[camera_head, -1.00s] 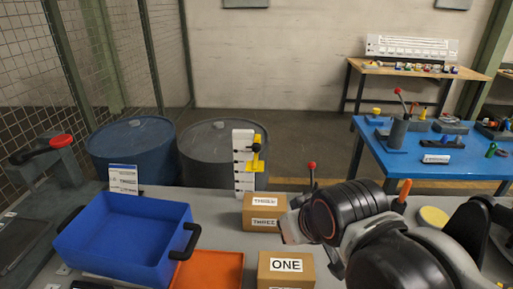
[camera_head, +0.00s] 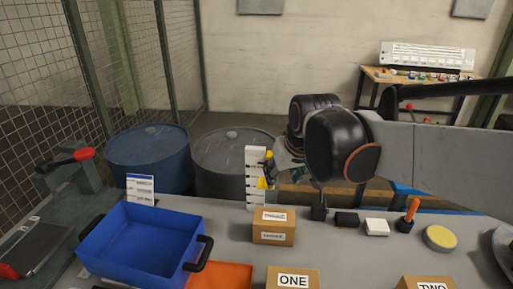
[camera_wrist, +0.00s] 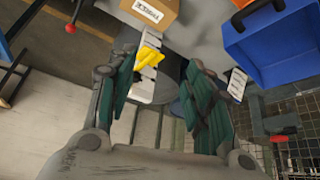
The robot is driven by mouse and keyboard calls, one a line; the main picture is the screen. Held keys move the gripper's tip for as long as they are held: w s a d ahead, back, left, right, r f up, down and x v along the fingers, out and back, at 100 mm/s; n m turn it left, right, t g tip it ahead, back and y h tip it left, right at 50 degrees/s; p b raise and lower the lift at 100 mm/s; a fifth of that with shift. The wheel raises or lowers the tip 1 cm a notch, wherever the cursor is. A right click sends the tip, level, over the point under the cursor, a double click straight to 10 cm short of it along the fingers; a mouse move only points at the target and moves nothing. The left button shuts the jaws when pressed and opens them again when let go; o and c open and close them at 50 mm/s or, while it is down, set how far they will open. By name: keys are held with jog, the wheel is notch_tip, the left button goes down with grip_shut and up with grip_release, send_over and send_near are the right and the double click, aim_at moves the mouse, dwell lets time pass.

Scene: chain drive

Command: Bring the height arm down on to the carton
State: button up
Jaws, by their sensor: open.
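The height arm is a yellow piece (camera_head: 262,183) on an upright white marked post (camera_head: 253,165) at the table's back edge. The carton marked THREE (camera_head: 273,227) stands on the table in front of the post, below the arm's height. My gripper (camera_head: 269,167) is open at the post, partly hidden in the head view. In the wrist view, the yellow arm (camera_wrist: 148,57) shows between the open fingers (camera_wrist: 163,85), nearer the left one. The carton (camera_wrist: 152,10) is at the top of that view. I cannot tell whether a finger touches the arm.
A blue bin (camera_head: 143,243) and an orange tray (camera_head: 228,274) lie left of the carton. Cartons ONE (camera_head: 292,280) and TWO (camera_head: 428,284) stand nearer. Small blocks and a yellow disc (camera_head: 440,237) lie to the right. Drums stand behind the table.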

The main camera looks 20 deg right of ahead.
jog(key=w+d+g+p, duration=0.1)
jog(key=w+d+p, duration=0.15)
jog(key=w, duration=0.65)
jog(key=w+d+p, duration=0.2)
jog(key=w+p, duration=0.2)
jog(key=w, duration=0.5)
jog(key=x, duration=0.9)
jog(key=b+x, duration=0.1)
jog(key=x, duration=0.4)
jog(key=shift+a, duration=0.25)
jog(key=shift+s+r, duration=0.1)
